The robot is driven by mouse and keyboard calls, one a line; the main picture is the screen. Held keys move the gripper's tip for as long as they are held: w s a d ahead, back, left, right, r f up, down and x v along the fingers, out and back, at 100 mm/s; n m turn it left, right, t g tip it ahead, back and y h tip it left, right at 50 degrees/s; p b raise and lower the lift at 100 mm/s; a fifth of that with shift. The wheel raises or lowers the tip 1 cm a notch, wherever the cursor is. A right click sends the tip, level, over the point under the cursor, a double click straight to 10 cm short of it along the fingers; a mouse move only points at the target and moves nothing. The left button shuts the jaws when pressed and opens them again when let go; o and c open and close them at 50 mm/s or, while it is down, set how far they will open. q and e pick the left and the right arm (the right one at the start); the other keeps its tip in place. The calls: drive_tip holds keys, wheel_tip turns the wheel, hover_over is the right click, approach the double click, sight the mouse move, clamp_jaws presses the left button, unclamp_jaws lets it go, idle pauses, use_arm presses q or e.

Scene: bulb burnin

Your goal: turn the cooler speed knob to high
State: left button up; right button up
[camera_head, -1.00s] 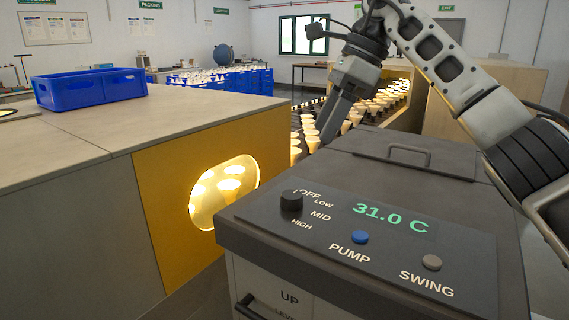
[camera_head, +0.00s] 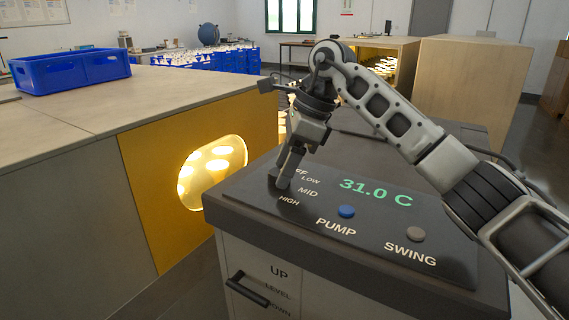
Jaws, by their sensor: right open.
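The cooler's dark control panel (camera_head: 375,228) shows a green 31.0 C readout (camera_head: 375,192). Around the speed knob's place are the labels OFF, LOW, MID (camera_head: 308,192) and HIGH (camera_head: 289,201); OFF is partly covered. My right gripper (camera_head: 283,183) points down over that place, its fingertips at or just above the knob. The fingers hide the black knob, so its setting and any contact cannot be told. The right gripper is open. My left gripper is not in view.
A blue PUMP button (camera_head: 347,211) and a grey SWING button (camera_head: 415,234) sit on the panel close to the right arm. A yellow-fronted cabinet (camera_head: 150,190) with a lit window stands left of the cooler. A blue crate (camera_head: 72,70) is on its top.

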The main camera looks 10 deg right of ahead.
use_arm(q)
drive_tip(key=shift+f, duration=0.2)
use_arm(e)
drive_tip(key=shift+a+f, duration=0.1)
drive_tip(key=shift+f, duration=0.2)
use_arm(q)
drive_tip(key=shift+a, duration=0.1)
use_arm(e)
drive_tip(key=c, duration=0.8)
drive_tip(key=shift+c, duration=1)
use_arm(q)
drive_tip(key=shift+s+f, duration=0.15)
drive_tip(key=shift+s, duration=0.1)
